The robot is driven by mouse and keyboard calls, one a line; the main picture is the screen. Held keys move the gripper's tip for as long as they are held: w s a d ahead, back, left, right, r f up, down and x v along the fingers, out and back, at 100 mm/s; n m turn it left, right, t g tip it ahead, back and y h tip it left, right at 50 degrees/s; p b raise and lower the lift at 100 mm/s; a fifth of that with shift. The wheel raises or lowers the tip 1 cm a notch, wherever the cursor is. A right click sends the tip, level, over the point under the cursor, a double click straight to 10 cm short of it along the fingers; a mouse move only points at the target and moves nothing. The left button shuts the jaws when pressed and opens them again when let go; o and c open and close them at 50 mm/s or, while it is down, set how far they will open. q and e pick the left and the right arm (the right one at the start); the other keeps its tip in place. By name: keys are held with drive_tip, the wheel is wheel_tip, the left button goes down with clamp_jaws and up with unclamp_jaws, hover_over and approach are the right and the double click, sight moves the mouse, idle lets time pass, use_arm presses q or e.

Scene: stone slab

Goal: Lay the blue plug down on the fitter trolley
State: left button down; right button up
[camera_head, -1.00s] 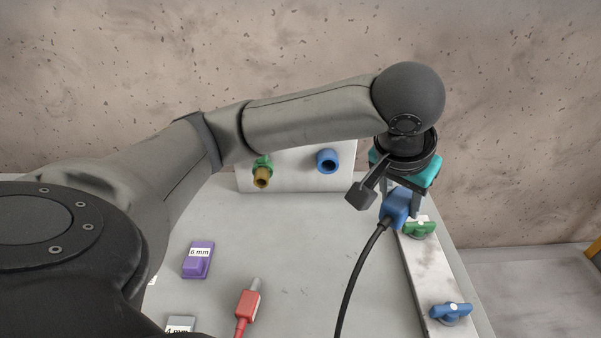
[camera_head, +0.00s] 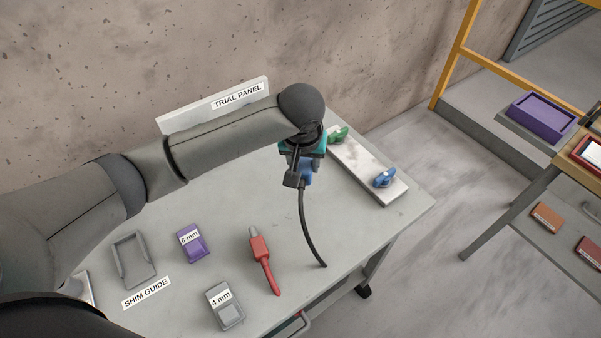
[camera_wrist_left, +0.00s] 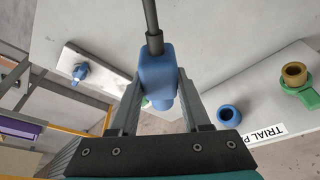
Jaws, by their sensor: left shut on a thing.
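The blue plug (camera_head: 306,171) with its black cable is held by my left gripper (camera_head: 303,168) above the grey trolley top (camera_head: 350,235). In the left wrist view the blue plug (camera_wrist_left: 157,78) sits between the two fingers of my left gripper (camera_wrist_left: 157,90), which are shut on it. The cable (camera_head: 308,228) hangs down towards the trolley's front edge; I cannot tell whether its end touches the top. My right gripper is not in view.
A red plug (camera_head: 260,250), a purple 6 mm shim (camera_head: 193,244) and a grey 4 mm shim (camera_head: 224,305) lie on the trolley. A plate (camera_head: 368,173) with green and blue knobs is at the right. The trial panel (camera_head: 215,102) stands at the back.

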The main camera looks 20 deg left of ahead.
use_arm(q)
drive_tip(key=p, duration=0.5)
hover_over(302, 214)
wheel_tip(302, 214, down, 4)
drive_tip(key=shift+s+d+f, duration=0.1)
drive_tip(key=shift+d+f, duration=0.05)
drive_tip(key=shift+f, duration=0.05)
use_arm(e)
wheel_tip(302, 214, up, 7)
use_arm(q)
drive_tip(key=f, duration=0.1)
drive_tip(key=f+b, duration=0.1)
drive_tip(key=f, duration=0.1)
drive_tip(key=shift+s+g, duration=0.3)
drive_tip(key=shift+s, duration=0.1)
wheel_tip(302, 214, down, 5)
drive_tip(key=b, duration=0.7)
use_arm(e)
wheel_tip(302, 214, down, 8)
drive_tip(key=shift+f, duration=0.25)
use_arm(q)
drive_tip(key=shift+f, duration=0.65)
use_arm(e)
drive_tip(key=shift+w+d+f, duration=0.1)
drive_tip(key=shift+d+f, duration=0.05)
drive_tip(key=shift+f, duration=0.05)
use_arm(q)
drive_tip(key=shift+c, duration=1.4)
unclamp_jaws()
